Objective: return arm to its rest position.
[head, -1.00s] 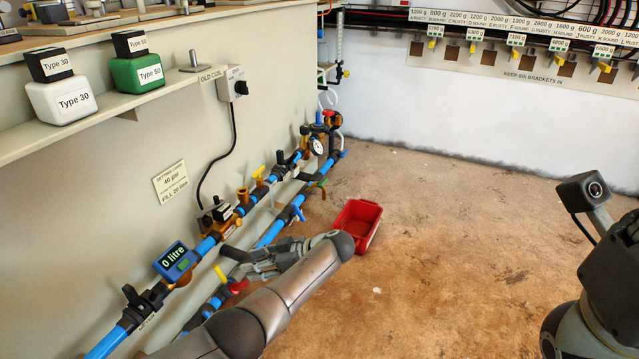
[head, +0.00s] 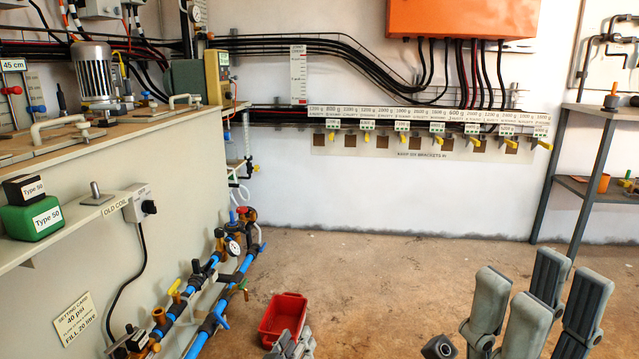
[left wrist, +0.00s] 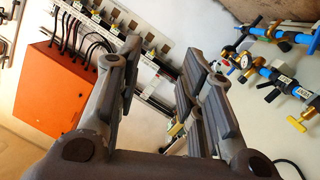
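My left gripper (head: 291,345) shows only in part at the bottom edge of the head view, in front of the red tray. In the left wrist view its two grey fingers (left wrist: 150,82) stand apart with nothing between them. My right gripper (head: 538,290) is at the lower right of the head view, its fingers pointing up and spread apart with nothing held. Most of both arms is outside the head view.
Blue pipes (head: 232,282) with valves run along the bench side at left. A red tray (head: 281,316) lies on the floor. A bracket rack (head: 425,142) and orange box (head: 462,18) are on the back wall; a shelf (head: 602,190) stands right. The middle floor is clear.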

